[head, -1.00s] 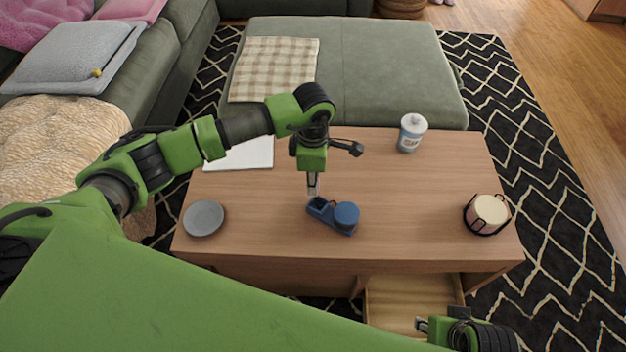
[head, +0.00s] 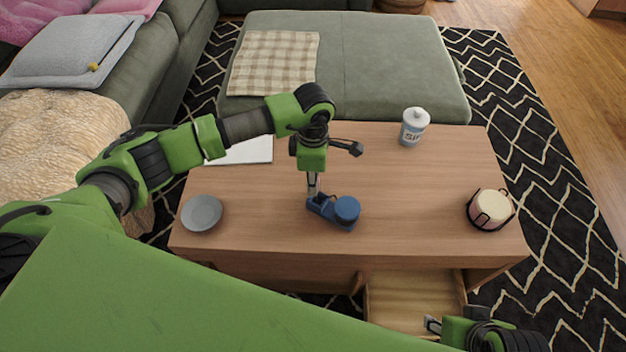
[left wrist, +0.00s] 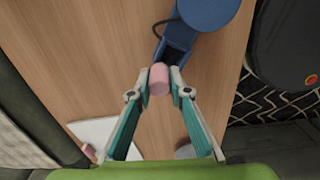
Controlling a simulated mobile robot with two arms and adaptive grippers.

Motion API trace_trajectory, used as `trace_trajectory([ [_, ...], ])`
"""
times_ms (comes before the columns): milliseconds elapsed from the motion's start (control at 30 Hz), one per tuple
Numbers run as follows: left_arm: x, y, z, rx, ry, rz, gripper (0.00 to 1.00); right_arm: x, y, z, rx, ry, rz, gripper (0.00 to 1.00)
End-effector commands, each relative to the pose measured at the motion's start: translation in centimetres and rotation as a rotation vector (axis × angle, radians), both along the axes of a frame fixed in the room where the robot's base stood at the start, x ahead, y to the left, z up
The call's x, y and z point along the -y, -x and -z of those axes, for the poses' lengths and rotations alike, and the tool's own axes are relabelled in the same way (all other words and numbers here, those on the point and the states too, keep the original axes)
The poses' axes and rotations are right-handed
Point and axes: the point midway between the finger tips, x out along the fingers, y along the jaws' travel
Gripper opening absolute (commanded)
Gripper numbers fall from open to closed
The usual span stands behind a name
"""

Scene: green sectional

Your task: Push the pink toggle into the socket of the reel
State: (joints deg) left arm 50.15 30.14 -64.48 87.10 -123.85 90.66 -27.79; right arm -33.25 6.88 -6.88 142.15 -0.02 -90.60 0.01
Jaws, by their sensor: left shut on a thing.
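The blue reel (head: 346,209) lies on the wooden table, with its round drum to the right and its box-shaped socket end to the left. It also shows in the left wrist view (left wrist: 203,14), where the open dark socket faces the fingers. My left gripper (head: 312,194) points down at the socket end. In the left wrist view my left gripper (left wrist: 159,80) is shut on the pink toggle (left wrist: 158,82), whose end is close to the socket mouth. I cannot tell whether it touches. My right gripper (head: 434,325) is low at the right, partly cut off, over the open drawer.
The table (head: 400,185) also holds a grey plate (head: 202,212), a white notepad (head: 247,151), a white bottle (head: 414,127) and a candle in a dark holder (head: 491,209). An open drawer (head: 410,295) juts out in front.

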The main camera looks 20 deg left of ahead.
Motion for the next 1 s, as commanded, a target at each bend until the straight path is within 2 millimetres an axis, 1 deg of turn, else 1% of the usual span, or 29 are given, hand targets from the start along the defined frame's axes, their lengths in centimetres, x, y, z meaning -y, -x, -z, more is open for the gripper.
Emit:
trace_trajectory([
  [267, 0.0, 0.0, 0.0, 0.000, 0.000, 0.009, 0.03, 0.0, 0.0, 0.1, 0.000, 0.000, 0.000, 0.38],
  [667, 0.8, 0.8, 0.1, 0.001, 0.000, 0.250, 0.03, 0.0, 0.0, 1.3, -0.001, 0.000, -0.001, 0.38],
  [900, 1.2, 1.1, 0.1, 0.001, 0.000, 0.357, 0.03, -0.1, -0.6, 1.6, 0.025, -0.005, -0.002, 0.38],
  [1000, 1.2, 1.2, 0.0, 0.001, 0.000, 0.368, 0.03, -0.2, -0.8, 1.5, 0.033, -0.006, -0.002, 0.38],
])
